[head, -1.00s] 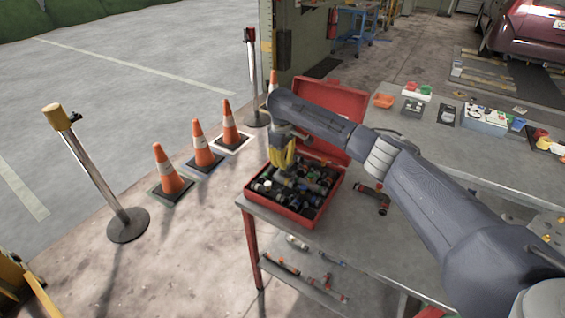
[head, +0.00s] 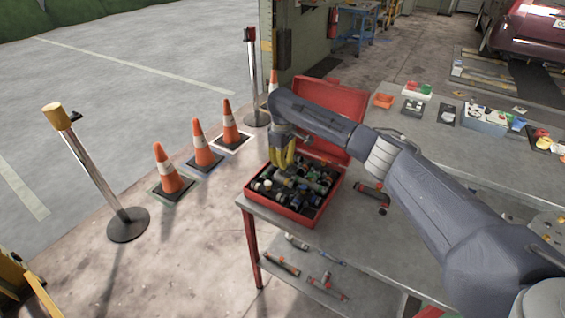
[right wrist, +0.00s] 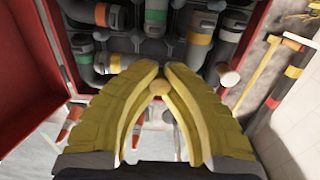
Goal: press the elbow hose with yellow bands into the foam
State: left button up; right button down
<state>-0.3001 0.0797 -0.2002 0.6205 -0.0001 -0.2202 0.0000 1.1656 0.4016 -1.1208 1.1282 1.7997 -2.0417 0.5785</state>
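My right gripper (head: 285,166) points down into the open red toolbox (head: 303,222), among hoses in dark foam. In the right wrist view its yellow fingers (right wrist: 161,72) close around a small round tan end (right wrist: 160,89). My left gripper is not in view.
Hoses with orange, green and red bands crowd the box around the fingers. The raised red lid (head: 330,103) stands behind. A red-banded hose (head: 372,195) lies on the table right of the box. Other parts lie on the shelf below. Small bins stand at the table's back.

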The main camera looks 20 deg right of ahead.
jog(key=shift+f, duration=1.3)
dwell(0.9)
jog(key=c, duration=1.5)
grip_release()
